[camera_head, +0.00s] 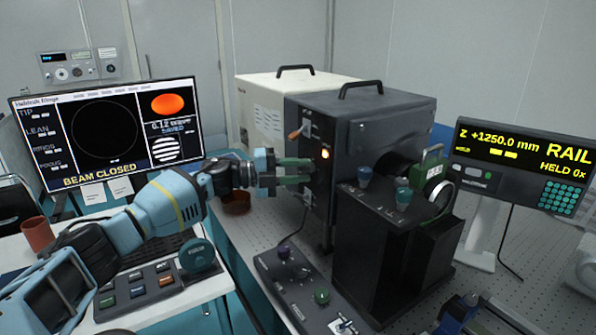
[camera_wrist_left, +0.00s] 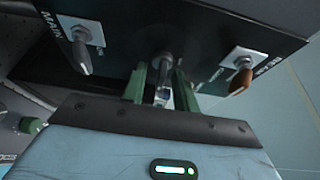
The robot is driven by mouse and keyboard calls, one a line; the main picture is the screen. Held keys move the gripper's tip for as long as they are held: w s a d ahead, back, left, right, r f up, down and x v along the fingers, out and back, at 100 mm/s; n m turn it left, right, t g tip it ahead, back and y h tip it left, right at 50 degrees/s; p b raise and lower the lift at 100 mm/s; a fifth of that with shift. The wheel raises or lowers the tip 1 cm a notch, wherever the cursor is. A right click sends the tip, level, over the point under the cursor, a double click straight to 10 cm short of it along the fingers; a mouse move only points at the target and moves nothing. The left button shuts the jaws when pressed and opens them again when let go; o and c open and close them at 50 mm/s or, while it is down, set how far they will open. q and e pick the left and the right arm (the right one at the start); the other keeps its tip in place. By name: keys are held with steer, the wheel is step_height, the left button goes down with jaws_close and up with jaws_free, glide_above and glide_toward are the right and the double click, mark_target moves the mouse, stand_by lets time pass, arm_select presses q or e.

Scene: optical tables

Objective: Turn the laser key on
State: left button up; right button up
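The black laser housing (camera_head: 345,125) stands on the perforated table, with a control panel on its left face. My left gripper (camera_head: 309,172) reaches this panel from the left. Its green fingers are apart. In the left wrist view, a silver key (camera_wrist_left: 161,94) stands out from the panel between the fingertips (camera_wrist_left: 162,80). A narrow gap seems to show on each side of it. The key is hidden by the fingers in the head view. My right gripper is not in view.
A grey lever (camera_wrist_left: 82,57) marked MAIN and a brown lever (camera_wrist_left: 240,80) flank the key. An amber lamp (camera_head: 325,153) glows on the panel. The monitor (camera_head: 105,135) reads BEAM CLOSED. A knob box (camera_head: 305,290) lies below the gripper.

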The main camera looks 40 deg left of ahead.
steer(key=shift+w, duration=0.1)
